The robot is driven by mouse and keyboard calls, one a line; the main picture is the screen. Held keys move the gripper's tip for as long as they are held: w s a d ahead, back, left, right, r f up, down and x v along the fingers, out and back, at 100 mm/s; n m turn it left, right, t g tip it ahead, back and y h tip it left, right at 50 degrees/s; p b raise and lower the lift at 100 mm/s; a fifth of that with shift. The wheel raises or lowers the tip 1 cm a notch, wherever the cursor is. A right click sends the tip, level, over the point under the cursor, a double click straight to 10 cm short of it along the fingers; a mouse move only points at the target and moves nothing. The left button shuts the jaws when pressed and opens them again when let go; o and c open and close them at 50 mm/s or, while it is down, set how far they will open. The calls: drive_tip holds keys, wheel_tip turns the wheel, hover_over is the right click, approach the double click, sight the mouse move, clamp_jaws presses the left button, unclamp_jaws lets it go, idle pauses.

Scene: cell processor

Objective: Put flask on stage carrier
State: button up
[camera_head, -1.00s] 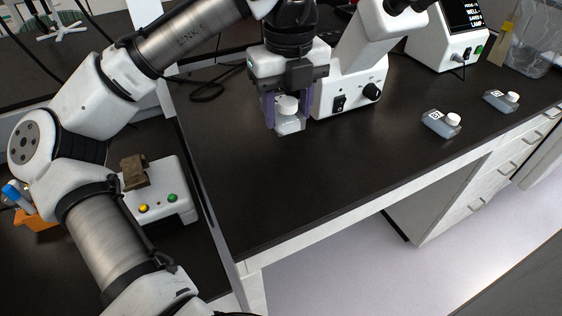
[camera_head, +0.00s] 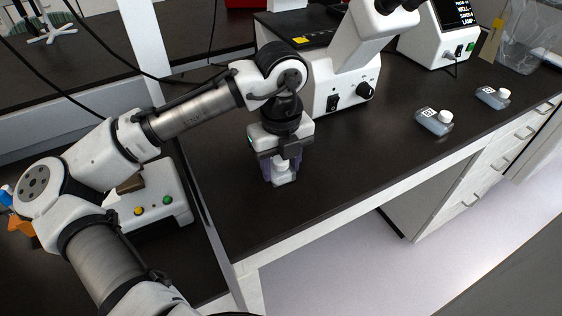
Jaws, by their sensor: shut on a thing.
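My gripper (camera_head: 280,170) is shut on a small clear flask (camera_head: 282,179) with a white cap. The purple fingers stand on either side of the flask, and the gripper points down. The flask is above the black bench, toward its front left part; I cannot tell its exact height. The white microscope (camera_head: 345,85) stands behind and to the right of the gripper.
Two more capped flasks lie on the bench, one nearer (camera_head: 434,122) and one farther right (camera_head: 493,97). A white device with a screen (camera_head: 440,40) stands at the back. A white box with coloured buttons (camera_head: 155,200) is at left. The bench's middle front is clear.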

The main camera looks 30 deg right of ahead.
drive_tip(key=shift+f, duration=0.1)
drive_tip(key=o, duration=1.4)
